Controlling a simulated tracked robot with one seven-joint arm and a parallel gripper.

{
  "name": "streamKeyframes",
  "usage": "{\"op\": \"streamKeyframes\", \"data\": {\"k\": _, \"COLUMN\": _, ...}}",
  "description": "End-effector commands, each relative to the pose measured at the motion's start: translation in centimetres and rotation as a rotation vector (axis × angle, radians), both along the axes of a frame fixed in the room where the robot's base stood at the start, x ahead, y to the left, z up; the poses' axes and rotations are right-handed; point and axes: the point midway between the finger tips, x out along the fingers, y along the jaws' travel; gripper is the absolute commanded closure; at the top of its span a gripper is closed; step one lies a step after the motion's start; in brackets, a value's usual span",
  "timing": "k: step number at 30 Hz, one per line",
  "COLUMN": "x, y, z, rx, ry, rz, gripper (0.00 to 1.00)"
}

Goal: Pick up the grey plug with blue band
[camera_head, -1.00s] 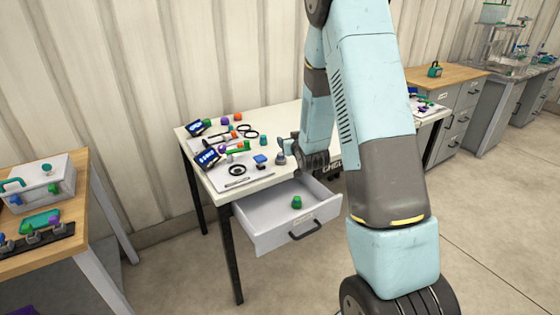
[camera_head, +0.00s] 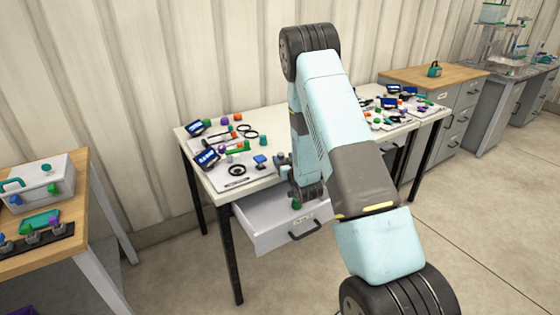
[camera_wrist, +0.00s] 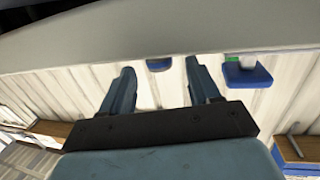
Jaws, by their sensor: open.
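The grey plug (camera_head: 281,158) stands near the right front edge of the white table, just left of my arm; its band is too small to make out there. In the wrist view, which looks upside down, a small grey piece with blue (camera_wrist: 158,65) appears to be this plug. It shows in the gap between the two fingers of my gripper (camera_wrist: 160,68), which are apart and empty. The plug looks beyond the fingertips, and I see no contact. In the head view my wrist hangs over the open drawer, and the fingers cannot be made out clearly.
A blue square-topped piece (camera_head: 260,160) stands beside the plug and also shows in the wrist view (camera_wrist: 248,75). The white table (camera_head: 268,180) holds several small parts, black rings and blue boxes. Its drawer (camera_head: 262,236) is open below my wrist, with a green piece (camera_head: 297,205) inside.

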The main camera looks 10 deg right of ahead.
Motion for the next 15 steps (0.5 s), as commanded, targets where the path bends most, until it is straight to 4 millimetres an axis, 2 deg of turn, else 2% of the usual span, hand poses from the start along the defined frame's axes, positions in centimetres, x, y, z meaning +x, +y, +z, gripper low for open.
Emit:
{"op": "streamKeyframes", "data": {"k": 7, "x": 3.3, "y": 0.4, "z": -0.3, "rx": 0.000, "ry": -0.001, "rz": 0.000, "gripper": 0.39}}
{"op": "streamKeyframes", "data": {"k": 15, "x": 4.1, "y": 0.5, "z": -0.4, "rx": 0.000, "ry": 0.001, "rz": 0.000, "gripper": 0.39}}
